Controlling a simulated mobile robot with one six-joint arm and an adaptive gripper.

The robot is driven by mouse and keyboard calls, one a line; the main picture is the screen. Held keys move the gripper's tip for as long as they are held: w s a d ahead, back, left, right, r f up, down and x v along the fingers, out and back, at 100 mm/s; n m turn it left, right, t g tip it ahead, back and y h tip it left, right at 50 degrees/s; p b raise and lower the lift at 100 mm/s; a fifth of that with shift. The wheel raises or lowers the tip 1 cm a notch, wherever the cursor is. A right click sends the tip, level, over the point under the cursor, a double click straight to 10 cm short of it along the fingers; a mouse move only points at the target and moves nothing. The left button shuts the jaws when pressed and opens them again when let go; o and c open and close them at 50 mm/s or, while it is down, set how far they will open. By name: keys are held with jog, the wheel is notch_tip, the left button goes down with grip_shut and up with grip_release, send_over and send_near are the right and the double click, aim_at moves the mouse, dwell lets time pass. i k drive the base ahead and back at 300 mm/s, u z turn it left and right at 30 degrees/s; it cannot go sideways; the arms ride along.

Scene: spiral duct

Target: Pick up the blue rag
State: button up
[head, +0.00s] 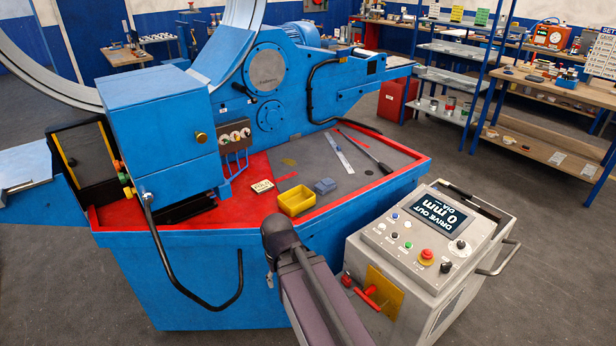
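The blue rag (325,186) is a small, folded, grey-blue bundle. It lies on the grey top of the blue machine's red-edged bench (350,185), just right of a yellow open bin (296,200). A narrow gap seems to separate the rag from the bin. Part of my arm rises from the bottom of the head view and ends in a dark rounded joint in front of the bench's near edge. I cannot make out my gripper's fingers in this view. Nothing of mine touches the rag.
A small cream label-like block (262,186) lies left of the bin. A steel ruler (340,153) and a dark bar (366,152) lie behind the rag. A control console (430,250) stands right of my arm. A black bent handle (165,255) hangs at the left front.

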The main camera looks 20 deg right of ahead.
aim_at(323, 187)
jog(key=k, duration=0.65)
jog(key=z, duration=0.4)
jog(key=i, duration=1.55)
jog(key=u, duration=0.15)
